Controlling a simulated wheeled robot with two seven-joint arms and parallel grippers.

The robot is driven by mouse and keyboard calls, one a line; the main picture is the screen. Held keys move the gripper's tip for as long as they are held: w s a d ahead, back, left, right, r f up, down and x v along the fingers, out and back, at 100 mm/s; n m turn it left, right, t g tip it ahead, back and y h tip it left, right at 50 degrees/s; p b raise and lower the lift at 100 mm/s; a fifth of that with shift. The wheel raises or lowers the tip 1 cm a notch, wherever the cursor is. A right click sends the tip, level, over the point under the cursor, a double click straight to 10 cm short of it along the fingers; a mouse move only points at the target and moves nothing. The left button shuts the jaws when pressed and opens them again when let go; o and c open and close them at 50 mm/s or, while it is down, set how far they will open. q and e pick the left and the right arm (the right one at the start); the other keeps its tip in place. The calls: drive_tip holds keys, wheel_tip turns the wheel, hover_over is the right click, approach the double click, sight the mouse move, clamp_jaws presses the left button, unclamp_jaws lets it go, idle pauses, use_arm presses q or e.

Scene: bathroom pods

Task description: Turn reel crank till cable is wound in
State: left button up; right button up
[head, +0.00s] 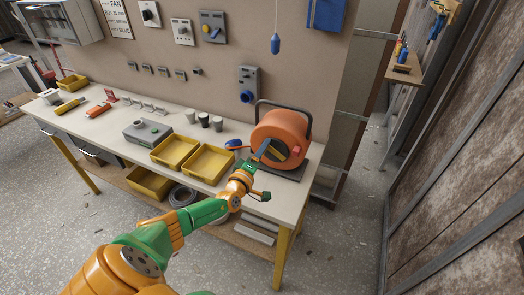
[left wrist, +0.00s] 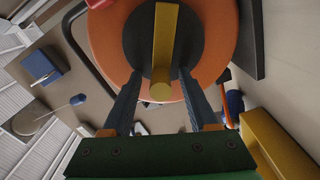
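The orange cable reel (head: 270,130) stands on a dark base at the right end of the workbench, under a black handle. In the left wrist view the reel (left wrist: 105,40) fills the top, with a dark hub and a yellow crank arm (left wrist: 165,40) across it, ending in a round yellow grip (left wrist: 160,91). My left gripper (head: 264,150) is at the reel's front. Its fingers (left wrist: 160,78) are open, one on each side of the yellow grip, with visible gaps. A blue plug (head: 234,144) lies left of the reel. My right gripper is out of view.
Yellow bins (head: 207,164) and several grey cups (head: 204,119) stand on the bench (head: 292,202) left of the reel. A blue pendant (head: 275,44) hangs above the reel. The floor to the right is open.

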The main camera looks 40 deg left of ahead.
use_arm(q)
drive_tip(key=shift+s, duration=0.1)
drive_tip(key=p+v, duration=0.2)
drive_tip(key=v, duration=0.5)
